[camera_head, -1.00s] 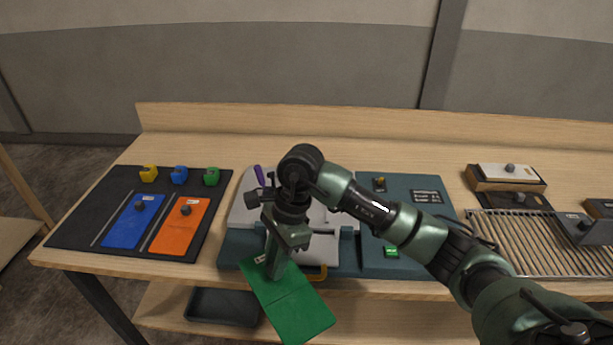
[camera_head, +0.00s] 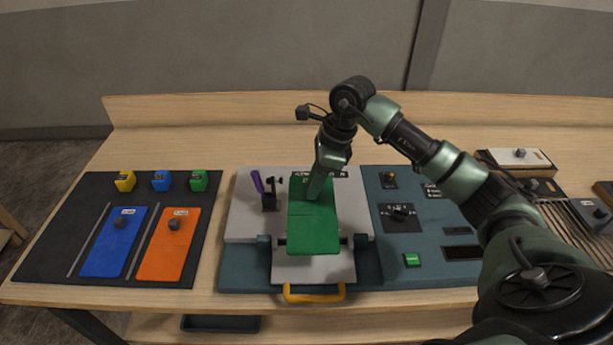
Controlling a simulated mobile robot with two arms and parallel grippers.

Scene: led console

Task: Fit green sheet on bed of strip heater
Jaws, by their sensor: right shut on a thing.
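The green sheet (camera_head: 313,234) is over the light grey bed of the strip heater (camera_head: 246,220), its long side running front to back. Its near end reaches over the dark bar at the front of the bed. I cannot tell whether it rests flat on the bed or hangs slightly above it. My right gripper (camera_head: 318,188) is shut on the sheet near its far end and hides part of it. A purple-handled clamp (camera_head: 264,188) stands on the bed left of the sheet. A yellow handle (camera_head: 314,293) sticks out at the front. My left gripper is not in view.
A black mat (camera_head: 60,225) at the left holds a blue sheet (camera_head: 114,243), an orange sheet (camera_head: 169,244) and small yellow, blue and green blocks. A teal control panel (camera_head: 440,230) with a knob lies right of the bed. A metal rack (camera_head: 590,232) is at far right.

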